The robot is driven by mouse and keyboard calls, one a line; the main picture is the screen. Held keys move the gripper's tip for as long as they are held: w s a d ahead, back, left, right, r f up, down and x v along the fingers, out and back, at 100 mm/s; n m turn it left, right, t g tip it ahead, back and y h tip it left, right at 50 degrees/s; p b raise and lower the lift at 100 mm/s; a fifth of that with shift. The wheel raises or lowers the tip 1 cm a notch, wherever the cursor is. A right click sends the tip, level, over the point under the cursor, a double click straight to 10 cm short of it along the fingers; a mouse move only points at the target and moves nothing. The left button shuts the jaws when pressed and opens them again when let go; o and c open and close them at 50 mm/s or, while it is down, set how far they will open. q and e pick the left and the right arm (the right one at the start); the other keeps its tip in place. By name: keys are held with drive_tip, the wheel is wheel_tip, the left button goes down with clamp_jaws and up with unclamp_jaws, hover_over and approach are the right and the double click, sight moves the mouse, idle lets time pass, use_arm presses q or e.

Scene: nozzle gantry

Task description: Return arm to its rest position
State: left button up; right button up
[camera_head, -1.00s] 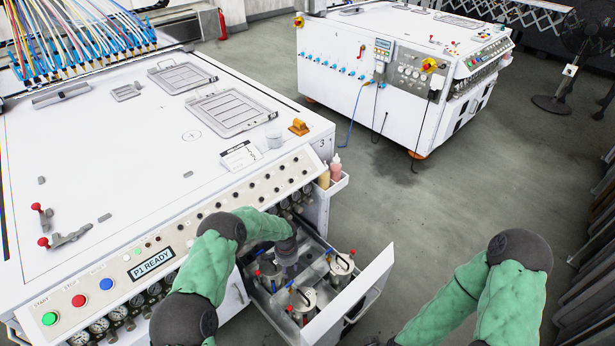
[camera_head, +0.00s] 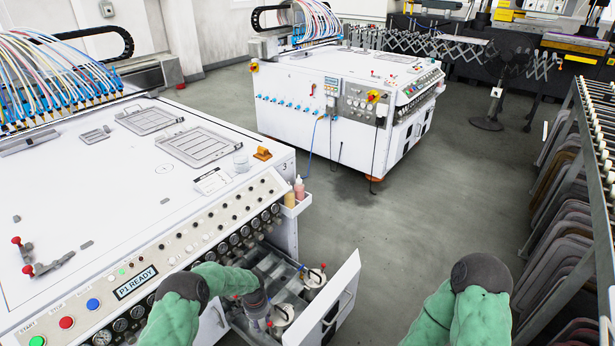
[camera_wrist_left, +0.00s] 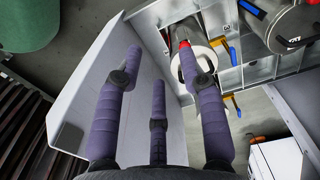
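My left arm's green sleeve (camera_head: 175,308) comes in at the bottom left in the head view and bends toward an open drawer (camera_head: 345,292). My left gripper (camera_head: 257,312) is over the drawer's left part, partly hidden by canisters and the drawer edge. In the left wrist view its purple fingers (camera_wrist_left: 160,60) are spread apart with nothing seen between them. The white drawer front (camera_wrist_left: 85,85) and a canister (camera_wrist_left: 285,25) lie beyond them. My right arm's green sleeve (camera_head: 480,310) shows at the lower right; its gripper is out of view.
Metal canisters (camera_head: 313,278) with red and blue handles stand in the drawer. The white machine (camera_head: 105,190) with a control panel is at left. A second white machine (camera_head: 300,100) stands behind. A rack (camera_head: 570,200) lines the right. Grey floor (camera_head: 400,220) between is clear.

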use_arm(q)
drive_tip(key=s+d+f+n+h, duration=0.1)
drive_tip(key=s+d+n+h, duration=0.15)
drive_tip(key=s, duration=0.45)
drive_tip(key=s+d+f+n+h, duration=0.1)
drive_tip(key=s+d+f+n, duration=0.15)
drive_tip(key=s, duration=0.55)
drive_tip(key=s+r+n, duration=0.3)
drive_tip(key=s, duration=0.5)
drive_tip(key=s+r+n, duration=0.2)
drive_tip(key=s+n, duration=0.1)
drive_tip(key=s, duration=0.5)
wheel_tip(320, 180, up, 10)
drive_tip(key=d+m+p, duration=0.1)
drive_tip(key=d+p, duration=0.1)
drive_tip(key=p, duration=0.5)
drive_tip(key=shift+w+f, duration=0.25)
drive_tip(key=shift+w, duration=0.2)
use_arm(e)
wheel_tip(320, 180, up, 7)
drive_tip(key=shift+w+r, duration=0.2)
drive_tip(key=shift+w, duration=0.05)
use_arm(q)
drive_tip(key=shift+d+h, duration=0.1)
drive_tip(key=shift+h, duration=0.15)
